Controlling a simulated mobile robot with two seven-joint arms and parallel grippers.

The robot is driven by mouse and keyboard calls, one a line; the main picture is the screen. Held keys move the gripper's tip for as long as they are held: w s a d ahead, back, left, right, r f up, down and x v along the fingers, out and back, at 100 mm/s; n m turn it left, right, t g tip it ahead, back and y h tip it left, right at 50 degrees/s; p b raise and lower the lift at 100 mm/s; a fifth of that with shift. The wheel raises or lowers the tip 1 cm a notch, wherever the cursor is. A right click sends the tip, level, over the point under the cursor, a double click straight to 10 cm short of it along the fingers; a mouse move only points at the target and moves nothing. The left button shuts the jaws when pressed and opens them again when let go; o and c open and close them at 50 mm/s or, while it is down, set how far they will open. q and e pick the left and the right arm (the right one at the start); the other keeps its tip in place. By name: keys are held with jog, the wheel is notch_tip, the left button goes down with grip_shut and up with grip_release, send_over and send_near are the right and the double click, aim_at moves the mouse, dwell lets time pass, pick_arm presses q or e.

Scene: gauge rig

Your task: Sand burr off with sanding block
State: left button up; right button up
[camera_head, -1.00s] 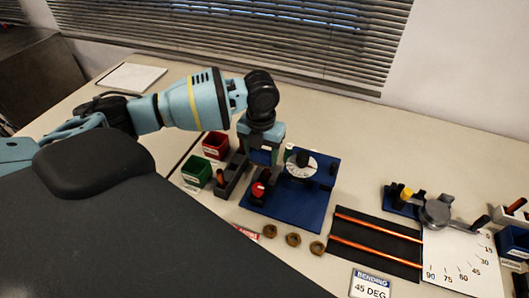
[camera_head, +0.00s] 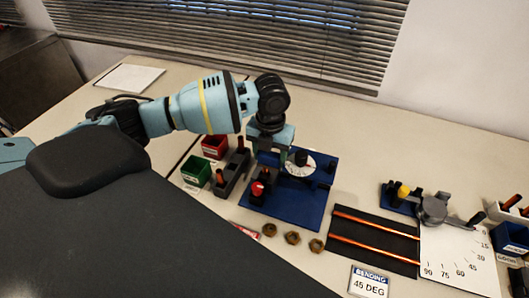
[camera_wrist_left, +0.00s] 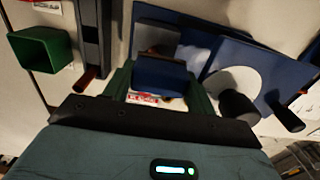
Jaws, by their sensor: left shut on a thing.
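My left gripper (camera_head: 268,153) is over the back left part of the blue board (camera_head: 293,210). In the left wrist view its green fingers (camera_wrist_left: 163,85) are shut on a dark blue block (camera_wrist_left: 164,72), which looks like the sanding block. The block's underside is hidden, and I cannot tell whether it touches anything. The board carries a white dial (camera_head: 300,166) with a dark knob, and a red-topped dark fixture (camera_head: 258,188). The dial also shows in the left wrist view (camera_wrist_left: 228,78). I cannot make out the burr. My right gripper is not in view.
A dark tool rack (camera_head: 232,175) with red handles stands left of the board, near red (camera_head: 214,146) and green (camera_head: 196,172) bins. Several brass nuts (camera_head: 292,238) lie in front. A black mat with copper rods (camera_head: 374,240) and a bending fixture (camera_head: 432,208) are to the right.

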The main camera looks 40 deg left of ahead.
aim_at(259, 154)
pick_arm(q)
jog(key=shift+d+f, duration=0.25)
jog(key=shift+d, duration=0.05)
jog(key=shift+s, duration=0.1)
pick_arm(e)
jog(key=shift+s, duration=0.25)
pick_arm(q)
jog(key=shift+a, duration=0.15)
jog(key=shift+s+a, duration=0.15)
jog(key=shift+a, duration=0.55)
jog(key=shift+s+a+f+p, duration=0.1)
jog(key=shift+s+a+p, duration=0.15)
jog(key=shift+a, duration=0.6)
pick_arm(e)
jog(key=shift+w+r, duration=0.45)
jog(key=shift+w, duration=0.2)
pick_arm(q)
jog(key=shift+d, duration=0.15)
